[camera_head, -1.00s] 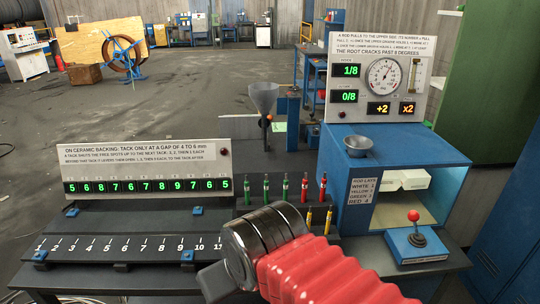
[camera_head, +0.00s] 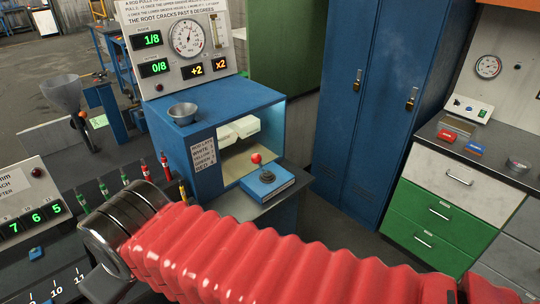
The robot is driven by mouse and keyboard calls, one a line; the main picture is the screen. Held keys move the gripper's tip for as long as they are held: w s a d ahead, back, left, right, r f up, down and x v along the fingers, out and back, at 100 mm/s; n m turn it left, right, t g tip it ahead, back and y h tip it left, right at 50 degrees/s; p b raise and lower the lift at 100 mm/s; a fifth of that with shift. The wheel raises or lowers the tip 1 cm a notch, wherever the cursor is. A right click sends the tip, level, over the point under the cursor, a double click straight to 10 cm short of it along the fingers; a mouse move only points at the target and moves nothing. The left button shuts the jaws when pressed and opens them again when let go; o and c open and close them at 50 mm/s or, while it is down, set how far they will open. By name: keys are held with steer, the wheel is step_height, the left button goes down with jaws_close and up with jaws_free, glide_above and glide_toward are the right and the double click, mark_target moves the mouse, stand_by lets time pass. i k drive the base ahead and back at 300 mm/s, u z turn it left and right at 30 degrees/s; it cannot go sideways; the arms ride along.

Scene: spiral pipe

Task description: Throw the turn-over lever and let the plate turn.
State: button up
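A lever with a red ball knob (camera_head: 256,159) stands on a blue box (camera_head: 267,182) in front of the blue cabinet's opening. A second, smaller orange-red knob (camera_head: 82,115) shows beside the grey funnel at the left. No label shows which of them is the turn-over lever. I cannot make out with certainty which part is the plate. My red-sleeved arm crosses the foreground, and its metal wrist is at the lower left. Of my gripper (camera_head: 100,284), only a grey part shows below the wrist, apart from both knobs. Its fingertips are hidden.
The blue cabinet (camera_head: 190,125) carries a metal bowl (camera_head: 182,113) and a gauge panel (camera_head: 190,40) reading 1/8, 0/8, +2 and x2. Red, green and yellow rods stand in a rack at left. Blue lockers (camera_head: 385,100) and a drawer bench (camera_head: 460,180) are at right.

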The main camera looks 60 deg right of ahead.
mark_target(255, 158)
steer(key=z, duration=1.4)
steer(key=k, duration=1.1)
steer(key=z, duration=0.35)
steer(key=i, duration=1)
steer(key=u, duration=0.1)
